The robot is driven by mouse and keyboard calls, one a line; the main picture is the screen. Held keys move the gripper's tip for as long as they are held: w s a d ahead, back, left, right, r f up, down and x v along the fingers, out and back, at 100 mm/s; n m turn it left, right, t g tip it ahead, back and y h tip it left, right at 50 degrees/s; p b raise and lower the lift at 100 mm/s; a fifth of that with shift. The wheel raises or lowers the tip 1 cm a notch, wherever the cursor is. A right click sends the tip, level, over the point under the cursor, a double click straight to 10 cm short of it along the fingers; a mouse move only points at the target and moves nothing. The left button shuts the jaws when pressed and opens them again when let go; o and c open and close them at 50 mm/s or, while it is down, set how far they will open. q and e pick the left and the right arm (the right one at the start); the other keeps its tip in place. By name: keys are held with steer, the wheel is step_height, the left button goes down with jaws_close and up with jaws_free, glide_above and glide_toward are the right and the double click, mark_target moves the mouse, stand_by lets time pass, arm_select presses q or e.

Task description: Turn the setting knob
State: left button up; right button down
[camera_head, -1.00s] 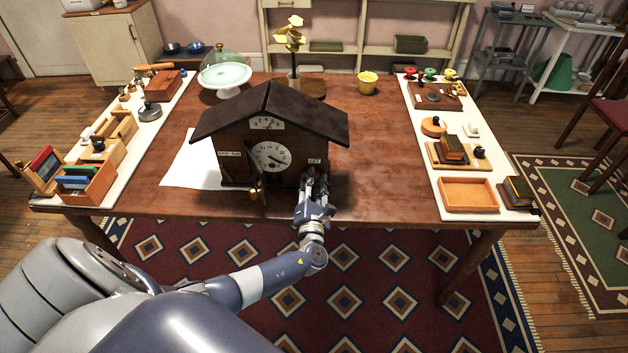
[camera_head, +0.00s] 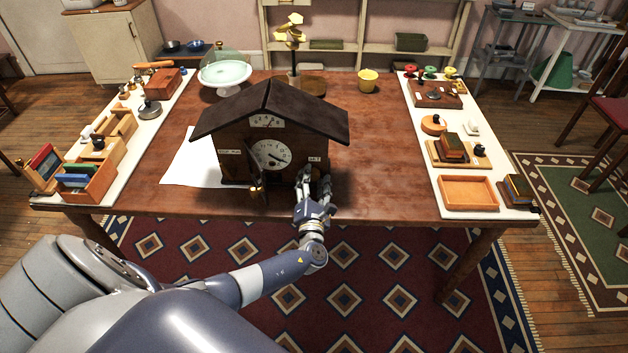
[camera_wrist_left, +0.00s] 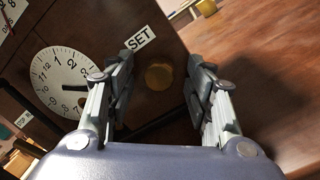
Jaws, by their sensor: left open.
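The setting knob (camera_wrist_left: 159,76) is a round brass knob on the front of the dark wooden house-shaped clock (camera_head: 232,135), below a white "SET" label (camera_wrist_left: 140,38). In the left wrist view the knob lies between my left gripper's open fingers (camera_wrist_left: 160,85), apart from both and a little beyond the tips. In the head view my left gripper (camera_head: 315,186) is at the lower right of the clock front and mostly hides the knob. The clock's white dial (camera_head: 271,154) is left of the gripper. My right gripper is not in view.
A small brass-coloured part (camera_head: 257,190) sticks out at the clock's front left. White paper (camera_head: 190,165) lies left of the clock. A cake stand (camera_head: 225,77) and yellow cup (camera_head: 368,81) stand behind. The table right of the clock is clear up to the side mat.

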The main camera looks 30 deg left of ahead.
arm_select(q)
steer(key=r+v, duration=0.1)
steer(key=v, duration=1)
steer(key=shift+s+d+f, duration=0.2)
steer(key=shift+s+f, duration=0.2)
steer(key=shift+f, duration=0.1)
steer(key=shift+f, duration=0.1)
